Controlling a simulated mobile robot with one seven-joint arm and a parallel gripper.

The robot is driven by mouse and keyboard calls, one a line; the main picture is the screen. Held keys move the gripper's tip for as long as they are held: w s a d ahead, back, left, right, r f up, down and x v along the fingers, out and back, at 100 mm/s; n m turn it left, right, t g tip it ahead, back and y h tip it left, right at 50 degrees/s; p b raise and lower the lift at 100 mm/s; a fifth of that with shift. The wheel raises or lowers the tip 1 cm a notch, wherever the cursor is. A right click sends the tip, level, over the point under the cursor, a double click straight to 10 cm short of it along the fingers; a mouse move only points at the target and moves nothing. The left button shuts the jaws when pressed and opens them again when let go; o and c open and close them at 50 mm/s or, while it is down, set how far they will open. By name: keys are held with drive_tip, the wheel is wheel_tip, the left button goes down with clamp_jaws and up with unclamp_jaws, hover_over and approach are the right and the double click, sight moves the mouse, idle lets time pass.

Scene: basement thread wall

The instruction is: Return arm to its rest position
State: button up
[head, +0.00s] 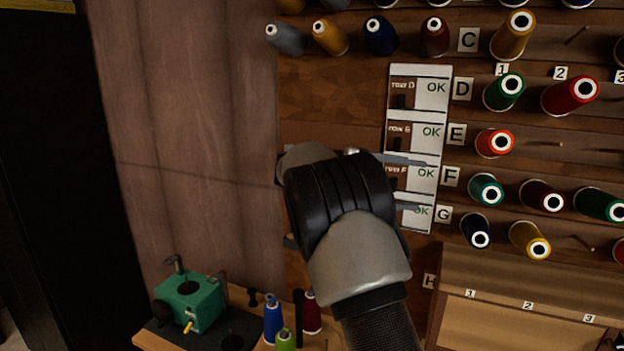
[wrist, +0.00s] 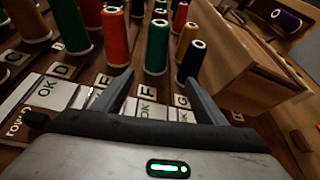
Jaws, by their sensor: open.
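My gripper (head: 424,184) is in front of the label panel (head: 419,72), left of the letter tags E, F and G. Its two grey fingers point right in the head view and stand apart with nothing between them. In the wrist view my gripper (wrist: 160,76) is also open and empty, with the F and G tags and green and dark blue spools beyond the fingers. My arm's wrist and forearm rise from the bottom of the head view and hide part of the wall and of the panel's left side.
Thread spools on pegs fill the wall right of the panel, including a red spool (head: 494,143). A wooden box (head: 530,290) juts out at lower right. A green device (head: 189,303) and a blue spool (head: 272,320) stand on a low bench. The brown wall (head: 190,130) at left is bare.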

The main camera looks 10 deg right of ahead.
drive_tip(key=s+d+f+t+y, duration=0.1)
drive_tip(key=s+d+y, duration=0.1)
drive_tip(key=s+y, duration=0.45)
drive_tip(key=s+a+f+t+y, duration=0.3)
drive_tip(key=s+a, duration=0.6)
drive_tip(key=s, duration=0.3)
drive_tip(key=s+a+f+t+y, duration=0.4)
drive_tip(key=s+a+y, duration=0.3)
drive_tip(key=s, duration=0.5)
drive_tip(key=shift+s+a+f, duration=0.2)
drive_tip(key=shift+a+f, duration=0.65)
drive_tip(key=shift+a, duration=0.2)
